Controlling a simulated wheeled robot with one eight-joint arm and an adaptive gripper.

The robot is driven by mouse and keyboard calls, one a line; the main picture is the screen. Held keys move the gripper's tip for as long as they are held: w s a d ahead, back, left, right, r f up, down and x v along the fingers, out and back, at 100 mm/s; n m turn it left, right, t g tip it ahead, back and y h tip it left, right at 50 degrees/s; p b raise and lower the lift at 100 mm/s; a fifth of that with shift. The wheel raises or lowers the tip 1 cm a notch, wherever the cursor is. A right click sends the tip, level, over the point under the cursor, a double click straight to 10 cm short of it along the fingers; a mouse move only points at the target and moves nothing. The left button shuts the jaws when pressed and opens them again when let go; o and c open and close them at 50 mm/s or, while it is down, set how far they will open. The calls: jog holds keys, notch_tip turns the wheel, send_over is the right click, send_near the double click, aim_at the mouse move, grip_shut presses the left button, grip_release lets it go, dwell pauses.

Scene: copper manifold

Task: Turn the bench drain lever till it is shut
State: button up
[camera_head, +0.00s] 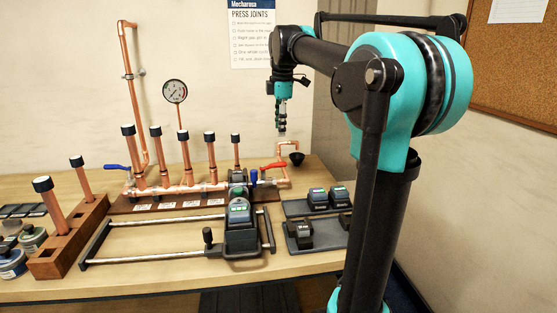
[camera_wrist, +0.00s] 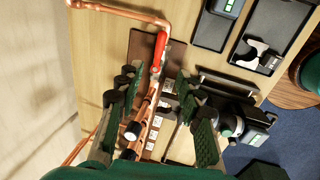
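A red lever (camera_head: 273,166) sits at the right end of the copper manifold (camera_head: 190,187), by the pipe that bends over a small black cup (camera_head: 297,159). It lies roughly along the pipe run in the wrist view (camera_wrist: 160,48). I read no label naming it as the drain lever. My gripper (camera_head: 281,131) hangs pointing down above the manifold's right end, apart from the lever. In the wrist view my gripper (camera_wrist: 156,80) has its two fingers spread wide with nothing between them, and the red lever shows just beyond the fingertips.
A blue lever (camera_head: 117,167) is at the manifold's left end. Capped copper stubs and a pressure gauge (camera_head: 175,91) rise along it. A press tool (camera_head: 240,222) on rails stands in front. Black trays (camera_head: 303,207) with grey-black items lie at the right. A wooden block (camera_head: 70,240) is at left.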

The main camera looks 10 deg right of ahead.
aim_at(274, 165)
jog(key=w+f, duration=0.1)
jog(key=f, duration=0.8)
jog(key=w+f, duration=0.1)
jog(key=f, duration=0.4)
jog(key=shift+w, duration=0.35)
grip_shut()
